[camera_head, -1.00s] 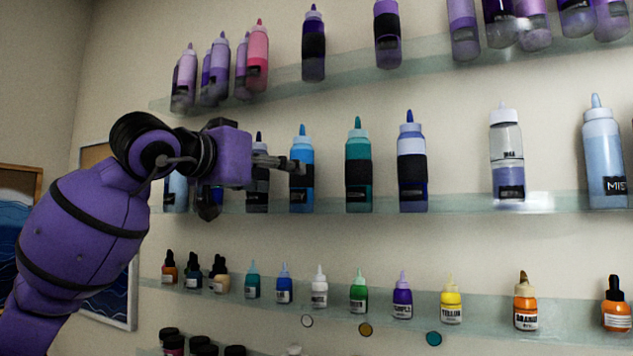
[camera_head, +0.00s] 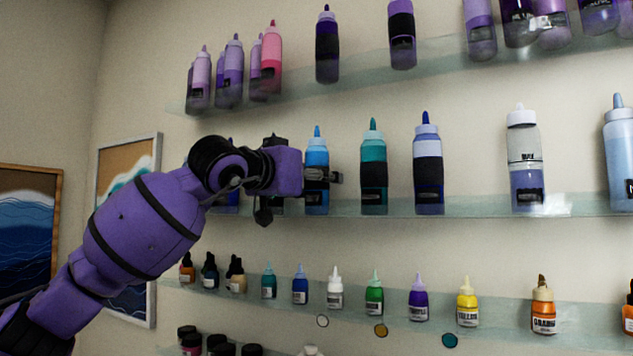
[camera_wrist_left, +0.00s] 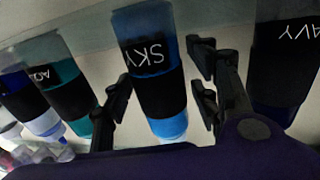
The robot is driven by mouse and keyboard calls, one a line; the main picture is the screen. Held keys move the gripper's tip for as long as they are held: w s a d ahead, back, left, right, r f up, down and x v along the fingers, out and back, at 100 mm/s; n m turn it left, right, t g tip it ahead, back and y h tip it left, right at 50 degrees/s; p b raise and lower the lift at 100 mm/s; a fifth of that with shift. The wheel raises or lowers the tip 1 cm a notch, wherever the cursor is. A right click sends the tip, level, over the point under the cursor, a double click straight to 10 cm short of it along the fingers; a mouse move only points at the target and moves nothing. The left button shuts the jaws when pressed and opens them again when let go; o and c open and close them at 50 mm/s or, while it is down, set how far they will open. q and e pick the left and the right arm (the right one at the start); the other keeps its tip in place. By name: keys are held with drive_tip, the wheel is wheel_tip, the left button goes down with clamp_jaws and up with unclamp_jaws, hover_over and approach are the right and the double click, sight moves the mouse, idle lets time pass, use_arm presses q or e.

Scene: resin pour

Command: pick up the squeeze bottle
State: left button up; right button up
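Several squeeze bottles stand on the middle glass shelf. My left gripper (camera_head: 325,175) is at the blue squeeze bottle (camera_head: 317,154), covering part of its lower half. In the left wrist view this bottle is labelled SKY (camera_wrist_left: 155,65) and lies between the spread fingers of my left gripper (camera_wrist_left: 160,90). The fingers look open, one on each side; I cannot tell whether either touches it. The dark NAVY bottle (camera_wrist_left: 283,65) is just outside the right-hand finger, and a teal bottle (camera_wrist_left: 65,80) is beyond the other. My right gripper is not in view.
On the middle glass shelf (camera_head: 480,205), a teal bottle (camera_head: 374,155) and a dark blue one (camera_head: 428,150) stand close to the right. Framed pictures (camera_head: 30,230) hang at left.

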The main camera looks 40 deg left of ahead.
sight(312, 143)
use_arm(q)
drive_tip(key=c, duration=1)
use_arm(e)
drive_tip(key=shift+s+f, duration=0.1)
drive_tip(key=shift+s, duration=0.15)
use_arm(q)
drive_tip(key=shift+r, duration=0.15)
drive_tip(key=shift+c, duration=0.2)
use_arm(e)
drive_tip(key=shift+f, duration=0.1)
use_arm(q)
drive_tip(key=shift+s+r, duration=0.15)
drive_tip(key=shift+r, duration=0.15)
wheel_tip(312, 143, up, 6)
drive_tip(key=shift+d+r, duration=0.1)
drive_tip(key=s+d+b, duration=0.1)
drive_tip(key=s+d, duration=0.2)
drive_tip(key=s, duration=0.6)
drive_tip(key=s+d+b, duration=0.2)
drive_tip(key=s+d, duration=0.1)
drive_tip(key=s, duration=0.6)
drive_tip(key=shift+s, duration=0.4)
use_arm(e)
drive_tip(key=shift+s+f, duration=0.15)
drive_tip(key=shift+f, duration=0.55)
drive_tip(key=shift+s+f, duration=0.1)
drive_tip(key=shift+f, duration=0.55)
